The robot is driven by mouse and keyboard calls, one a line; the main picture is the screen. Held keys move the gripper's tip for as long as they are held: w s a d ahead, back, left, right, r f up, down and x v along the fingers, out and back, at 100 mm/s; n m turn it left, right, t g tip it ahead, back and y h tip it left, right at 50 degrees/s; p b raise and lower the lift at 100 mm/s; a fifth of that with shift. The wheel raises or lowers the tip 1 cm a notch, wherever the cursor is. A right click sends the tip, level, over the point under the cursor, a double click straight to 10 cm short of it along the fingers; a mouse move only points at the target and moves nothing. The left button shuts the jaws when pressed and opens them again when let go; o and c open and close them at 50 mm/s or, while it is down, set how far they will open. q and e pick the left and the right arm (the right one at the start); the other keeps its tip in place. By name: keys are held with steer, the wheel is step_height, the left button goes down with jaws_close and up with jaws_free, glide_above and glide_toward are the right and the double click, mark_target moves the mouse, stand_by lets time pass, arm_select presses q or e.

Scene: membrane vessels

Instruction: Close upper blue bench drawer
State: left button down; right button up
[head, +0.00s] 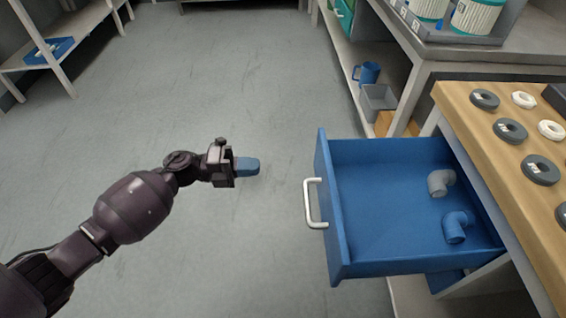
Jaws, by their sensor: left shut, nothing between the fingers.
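The upper blue bench drawer (385,205) stands pulled out of the wooden-topped bench at the right of the head view. Its white bar handle (316,203) is on the front panel, facing left. Inside lie a grey pipe elbow (440,182) and a blue pipe elbow (456,228). My left gripper (250,167) is shut and empty, with blue fingertips, over the floor left of the drawer. It points right toward the drawer front and is apart from the handle. My right gripper is out of view.
The bench top (505,160) carries several dark and white rings. Part of a lower blue drawer (444,281) shows beneath. Behind stands a grey bench (455,62) with a shelf holding a blue mug (368,74) and a grey bin (377,102). The floor (215,75) is clear.

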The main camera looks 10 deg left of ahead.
mark_target(318, 165)
arm_select(q)
steer(key=b+x, duration=0.1)
steer(key=x, duration=1.1)
steer(key=shift+w+d, duration=0.2)
steer(key=shift+d, duration=0.5)
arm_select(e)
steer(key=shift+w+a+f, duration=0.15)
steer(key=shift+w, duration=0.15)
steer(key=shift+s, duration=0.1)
